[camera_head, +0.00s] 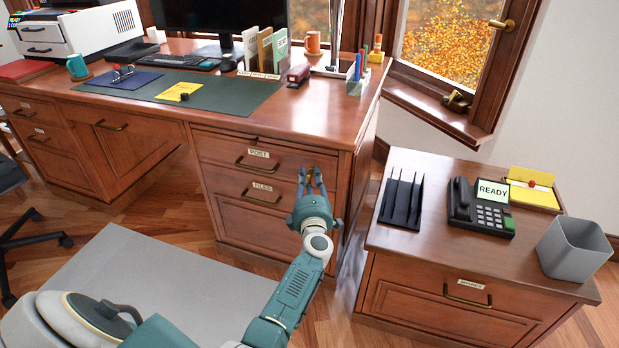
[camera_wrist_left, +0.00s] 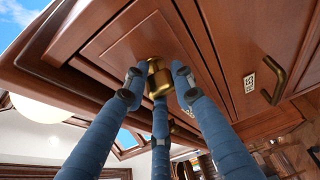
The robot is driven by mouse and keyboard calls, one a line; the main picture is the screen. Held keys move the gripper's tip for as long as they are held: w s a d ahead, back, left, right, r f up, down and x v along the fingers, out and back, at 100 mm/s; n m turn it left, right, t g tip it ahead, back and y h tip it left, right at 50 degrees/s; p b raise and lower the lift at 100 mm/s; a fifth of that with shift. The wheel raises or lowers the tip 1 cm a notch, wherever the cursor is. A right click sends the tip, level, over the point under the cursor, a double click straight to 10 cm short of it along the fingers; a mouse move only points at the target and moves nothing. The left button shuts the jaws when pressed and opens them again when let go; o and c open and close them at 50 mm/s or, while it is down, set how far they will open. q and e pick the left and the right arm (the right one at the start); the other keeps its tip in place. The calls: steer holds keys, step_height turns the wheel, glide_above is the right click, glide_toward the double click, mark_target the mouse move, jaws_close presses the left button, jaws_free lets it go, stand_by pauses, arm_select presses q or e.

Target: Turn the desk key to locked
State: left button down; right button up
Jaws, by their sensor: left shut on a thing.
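My left gripper (camera_head: 311,180) is at the front of the wooden desk, at the right end of the drawer labelled POST (camera_head: 258,154). In the left wrist view, the fingers of my left gripper (camera_wrist_left: 157,85) close around a brass key or knob (camera_wrist_left: 158,76) at the wooden front. I take this as the desk key. Its turned angle and any lock marks are hidden by the fingers. In the head view the gripper covers most of it. My right gripper is in neither view.
The FILES drawer (camera_head: 263,188) is just below. A low cabinet (camera_head: 455,320) to the right bears a black phone (camera_head: 481,206), a black rack (camera_head: 401,203) and a grey bin (camera_head: 574,249). Open floor (camera_head: 170,230) and a grey mat (camera_head: 150,275) lie in front of the desk.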

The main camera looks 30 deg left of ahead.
arm_select(q)
steer(key=shift+d, duration=0.1)
steer(key=c, duration=1.7)
jaws_free()
steer(key=shift+w, duration=0.1)
steer(key=shift+s+d, duration=0.15)
steer(key=shift+s, duration=0.1)
steer(key=v, duration=0.7)
steer(key=shift+d, duration=0.1)
